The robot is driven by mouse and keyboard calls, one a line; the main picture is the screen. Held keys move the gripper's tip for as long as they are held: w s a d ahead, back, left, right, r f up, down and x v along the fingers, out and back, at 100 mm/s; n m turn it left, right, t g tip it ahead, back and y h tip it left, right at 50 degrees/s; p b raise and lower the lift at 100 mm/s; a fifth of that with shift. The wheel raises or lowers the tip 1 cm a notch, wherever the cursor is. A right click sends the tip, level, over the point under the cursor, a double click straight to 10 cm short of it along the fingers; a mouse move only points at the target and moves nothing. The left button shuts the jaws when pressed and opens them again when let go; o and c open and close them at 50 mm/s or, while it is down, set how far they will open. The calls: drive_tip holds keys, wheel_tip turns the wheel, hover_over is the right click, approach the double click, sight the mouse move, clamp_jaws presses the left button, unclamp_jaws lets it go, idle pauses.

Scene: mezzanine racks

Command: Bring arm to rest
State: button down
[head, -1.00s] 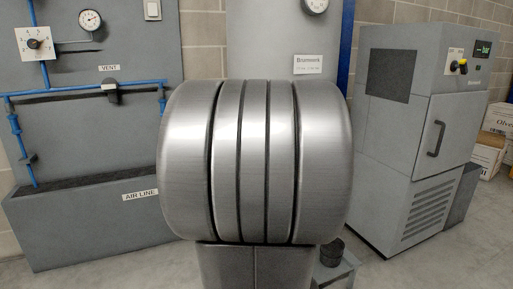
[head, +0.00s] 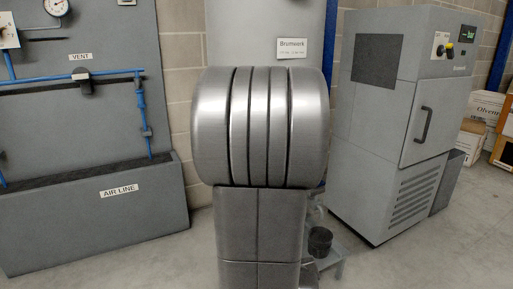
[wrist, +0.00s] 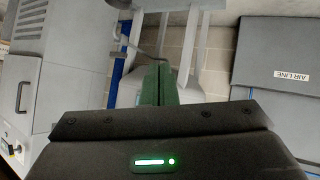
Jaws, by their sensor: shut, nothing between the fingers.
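My gripper (wrist: 158,85) shows in the wrist view, with its two green fingers pressed together and nothing held between them. Its dark body with a green light fills the bottom of that view. My ribbed metal arm link (head: 260,127) stands in the middle of the head view and hides part of what is behind it. The gripper itself is not visible in the head view.
A grey cabinet (head: 385,150) with a handle stands at right. The grey air line panel (head: 60,120) with blue pipes is at left. Boxes (head: 487,105) lie far right. Floor at front left is clear.

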drive_tip(key=shift+w+r, duration=0.1)
drive_tip(key=shift+w, duration=0.35)
drive_tip(key=shift+s, duration=0.1)
